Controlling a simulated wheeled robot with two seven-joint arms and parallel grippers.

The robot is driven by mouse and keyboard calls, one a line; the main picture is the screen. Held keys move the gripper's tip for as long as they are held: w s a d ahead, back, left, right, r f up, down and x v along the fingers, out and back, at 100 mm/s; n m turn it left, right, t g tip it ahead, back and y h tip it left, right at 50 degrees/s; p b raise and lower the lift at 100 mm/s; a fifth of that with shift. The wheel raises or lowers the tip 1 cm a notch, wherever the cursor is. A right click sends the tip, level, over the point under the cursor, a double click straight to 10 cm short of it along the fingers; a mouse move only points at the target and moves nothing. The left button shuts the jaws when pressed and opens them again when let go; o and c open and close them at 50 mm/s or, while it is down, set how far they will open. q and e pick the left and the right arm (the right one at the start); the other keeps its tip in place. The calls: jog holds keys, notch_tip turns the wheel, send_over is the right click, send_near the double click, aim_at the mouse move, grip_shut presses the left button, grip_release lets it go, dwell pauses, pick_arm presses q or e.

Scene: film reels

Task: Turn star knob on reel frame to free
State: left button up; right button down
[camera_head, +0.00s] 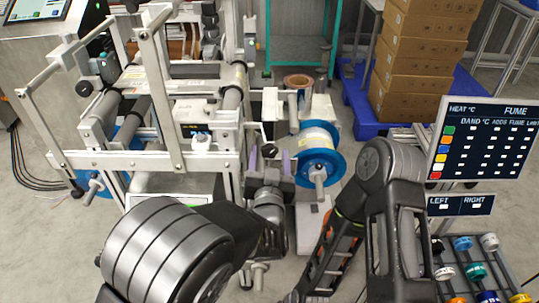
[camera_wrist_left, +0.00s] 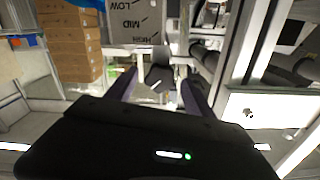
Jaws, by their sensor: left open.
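A dark star knob (camera_wrist_left: 160,78) with a white pointer mark shows in the left wrist view, below a grey plate (camera_wrist_left: 138,25) lettered LOW, MID and HIGH, which appears upside down. My left gripper (camera_wrist_left: 159,90) is open, with one purple finger on each side of the knob in this view. I cannot tell whether the fingers touch it. In the head view my left gripper (camera_head: 270,162) is at the frame's right side, just below a small dark knob (camera_head: 268,142). The reel frame (camera_head: 150,160) is pale metal. My right gripper is not visible.
A blue-flanged reel (camera_head: 320,150) sits on a spindle just right of my left gripper. Stacked cartons (camera_head: 420,60) stand on a blue pallet (camera_head: 357,112) behind. A display board (camera_head: 480,145) and a rack of coloured spools (camera_head: 475,270) are at the right, beyond my right arm.

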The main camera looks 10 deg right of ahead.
pick_arm(q)
jog(key=shift+w+d, duration=0.1)
jog(key=shift+w, duration=0.2)
grip_shut()
dwell(0.5)
